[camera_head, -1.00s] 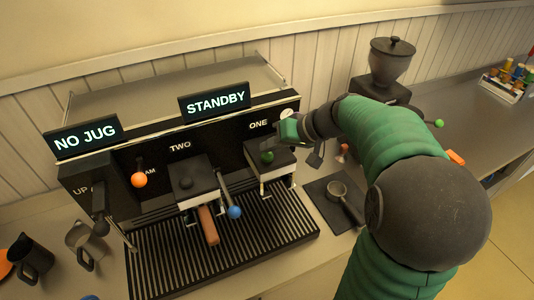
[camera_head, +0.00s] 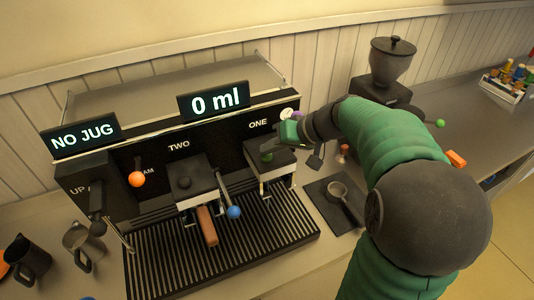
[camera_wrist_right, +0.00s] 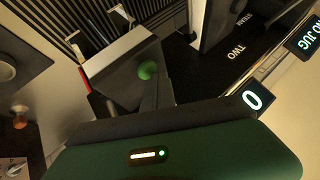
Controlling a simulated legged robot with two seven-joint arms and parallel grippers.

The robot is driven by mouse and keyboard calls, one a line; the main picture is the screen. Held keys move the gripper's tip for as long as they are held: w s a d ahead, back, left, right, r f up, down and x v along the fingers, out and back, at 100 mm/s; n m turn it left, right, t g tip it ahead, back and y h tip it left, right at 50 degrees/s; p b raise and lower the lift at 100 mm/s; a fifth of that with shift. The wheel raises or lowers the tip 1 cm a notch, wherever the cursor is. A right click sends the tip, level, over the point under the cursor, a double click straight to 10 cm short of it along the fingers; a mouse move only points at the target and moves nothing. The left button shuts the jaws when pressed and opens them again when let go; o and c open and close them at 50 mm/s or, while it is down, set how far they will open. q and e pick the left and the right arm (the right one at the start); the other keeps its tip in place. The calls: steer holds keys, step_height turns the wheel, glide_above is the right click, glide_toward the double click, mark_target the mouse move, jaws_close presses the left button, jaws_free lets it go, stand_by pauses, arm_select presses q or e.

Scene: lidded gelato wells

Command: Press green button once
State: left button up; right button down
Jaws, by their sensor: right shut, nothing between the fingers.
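The green button (camera_head: 267,157) sits on top of the box-shaped group head under the label ONE. It also shows in the right wrist view (camera_wrist_right: 148,70) as a green dome on a grey block. My right gripper (camera_head: 275,150) is shut and empty, with its fingertips right at the button and partly covering it in the head view. In the wrist view the dark fingers (camera_wrist_right: 157,92) reach to the button's edge; I cannot tell whether they touch it. The display (camera_head: 214,101) above reads "0 ml". My left gripper is not in view.
The coffee machine has a second group head (camera_head: 190,180) under TWO, an orange knob (camera_head: 137,179) and a blue knob (camera_head: 233,211). A slatted drip tray (camera_head: 225,245) lies below. A grinder (camera_head: 392,65) stands behind my right arm. Dark jugs (camera_head: 30,257) stand at the left.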

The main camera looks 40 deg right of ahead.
mark_target(270, 156)
steer(key=shift+r+p, duration=0.45)
steer(key=shift+r, duration=0.4)
steer(key=shift+r+p, duration=1.6)
steer(key=shift+r, duration=0.95)
steer(key=shift+f, duration=0.1)
